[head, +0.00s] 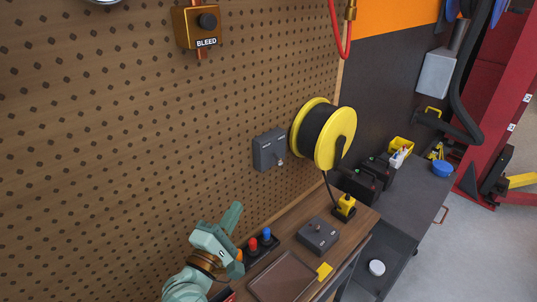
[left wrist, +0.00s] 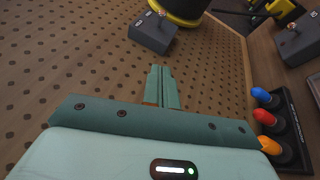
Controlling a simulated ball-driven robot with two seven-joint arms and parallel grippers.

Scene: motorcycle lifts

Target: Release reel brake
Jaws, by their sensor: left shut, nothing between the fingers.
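The yellow and black reel (head: 325,133) is mounted on the pegboard wall, and its lower edge shows in the left wrist view (left wrist: 182,10). A grey box (head: 266,152) with a small switch lever (head: 279,161) is fixed to the wall just left of the reel; its label is too small to read. This box also shows at the top of the left wrist view (left wrist: 150,36). My left gripper (head: 236,210) is shut and empty, below and left of the box, with clear space between. Its closed fingers point toward the wall (left wrist: 161,68). My right gripper is out of view.
The bench below holds red and blue knobs (head: 260,241), a second grey switch box (head: 317,236), a brown tray (head: 283,277) and a yellow-and-black cable fitting (head: 345,206). A BLEED box (head: 196,24) hangs higher on the wall. The pegboard between gripper and reel box is clear.

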